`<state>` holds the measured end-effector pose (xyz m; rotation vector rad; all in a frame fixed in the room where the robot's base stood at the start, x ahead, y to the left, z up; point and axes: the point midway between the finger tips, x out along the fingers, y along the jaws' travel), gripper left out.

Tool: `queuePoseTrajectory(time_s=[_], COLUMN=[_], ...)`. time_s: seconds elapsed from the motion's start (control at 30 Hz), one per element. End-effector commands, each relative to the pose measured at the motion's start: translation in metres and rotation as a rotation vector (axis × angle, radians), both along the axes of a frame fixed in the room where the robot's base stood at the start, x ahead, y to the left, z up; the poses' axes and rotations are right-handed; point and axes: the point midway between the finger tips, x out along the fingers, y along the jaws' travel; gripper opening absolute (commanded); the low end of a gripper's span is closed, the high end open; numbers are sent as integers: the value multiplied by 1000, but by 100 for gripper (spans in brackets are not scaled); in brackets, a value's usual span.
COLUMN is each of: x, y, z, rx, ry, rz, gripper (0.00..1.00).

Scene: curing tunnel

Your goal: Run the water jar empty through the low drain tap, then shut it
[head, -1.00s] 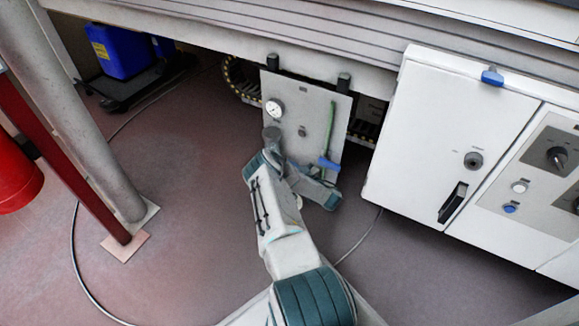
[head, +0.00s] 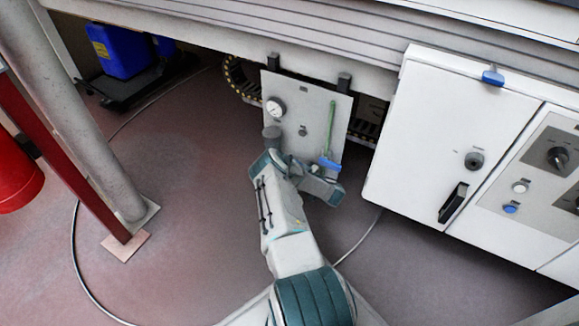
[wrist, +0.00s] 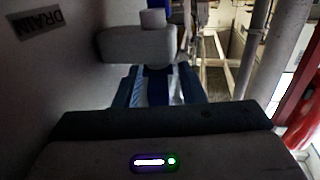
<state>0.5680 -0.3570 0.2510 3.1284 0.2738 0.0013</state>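The grey service panel (head: 315,105) hangs under the machine in the head view. It carries a round gauge (head: 275,108), an upright green strip (head: 331,125) and a blue piece (head: 329,165) at the strip's lower end. My gripper (wrist: 155,85) is at the panel's lower part, mostly hidden behind my arm in the head view. In the wrist view its fingers point at a grey rounded body (wrist: 138,45) with a blue part (wrist: 152,18) beyond. A DRAIN label (wrist: 38,25) shows at the left. Dark blue shows between the fingers; contact is unclear. I cannot make out the jar's water or the tap position.
A white cabinet (head: 430,130) with a black handle stands right of the panel. At left are a grey column (head: 75,100), a red post (head: 70,165) and a red cylinder (head: 15,185). A blue canister (head: 120,50) stands at the back left. A thin cable crosses the floor.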

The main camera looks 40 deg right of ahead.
Motion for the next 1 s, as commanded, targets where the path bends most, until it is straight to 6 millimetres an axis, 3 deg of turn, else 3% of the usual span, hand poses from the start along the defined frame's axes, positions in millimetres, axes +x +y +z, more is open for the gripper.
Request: queuePoseTrajectory(time_s=[0.27,0.6,1.0], x=[-13,-88,-129], y=[-3,-16,-23], z=[1,5,2], rx=[0,3,1], ry=[3,2,1], rz=[-2,-4,0], gripper=[36,36,36])
